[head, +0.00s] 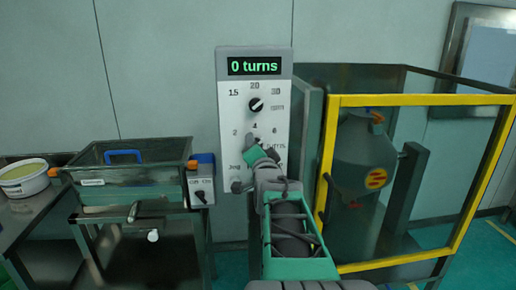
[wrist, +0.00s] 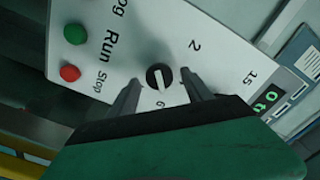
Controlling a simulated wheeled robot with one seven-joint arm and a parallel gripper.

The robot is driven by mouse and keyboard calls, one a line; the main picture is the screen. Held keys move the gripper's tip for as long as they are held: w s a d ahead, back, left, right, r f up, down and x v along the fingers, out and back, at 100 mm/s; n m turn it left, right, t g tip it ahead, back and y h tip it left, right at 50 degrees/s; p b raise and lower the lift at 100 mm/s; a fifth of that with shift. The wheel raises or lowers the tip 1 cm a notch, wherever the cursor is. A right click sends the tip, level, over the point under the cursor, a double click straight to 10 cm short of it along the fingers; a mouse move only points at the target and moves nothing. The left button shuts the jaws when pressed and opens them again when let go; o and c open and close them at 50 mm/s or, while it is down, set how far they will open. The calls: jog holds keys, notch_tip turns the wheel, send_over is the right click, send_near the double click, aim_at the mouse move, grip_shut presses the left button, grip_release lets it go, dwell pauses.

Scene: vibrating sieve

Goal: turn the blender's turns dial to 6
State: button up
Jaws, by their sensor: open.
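The control panel (head: 232,120) is upright, and its display (head: 254,66) reads "0 turns". The turns dial (wrist: 158,77) is a black round knob with a white mark, showing in the wrist view. The mark appears to run toward the printed 6 (wrist: 160,103). The printed 2 (wrist: 194,45) is clear, while the 4 is hidden there behind a finger. My gripper (head: 251,142) is in front of the lower panel and covers the turns dial in the head view. In the wrist view its open fingers (wrist: 160,78) stand either side of the knob, apparently apart from it.
The speed dial (head: 256,104) is above on the same panel. Green (wrist: 75,34) and red (wrist: 70,73) buttons are beside the turns dial. A yellow-framed guard (head: 330,150) with a drum (head: 362,150) stands close right. A sieve (head: 130,175) stands left.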

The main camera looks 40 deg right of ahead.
jog(key=shift+s, duration=0.1)
jog(key=b+v, duration=0.1)
jog(key=v, duration=0.6)
jog(key=shift+s+a, duration=0.25)
jog(key=shift+a, duration=0.05)
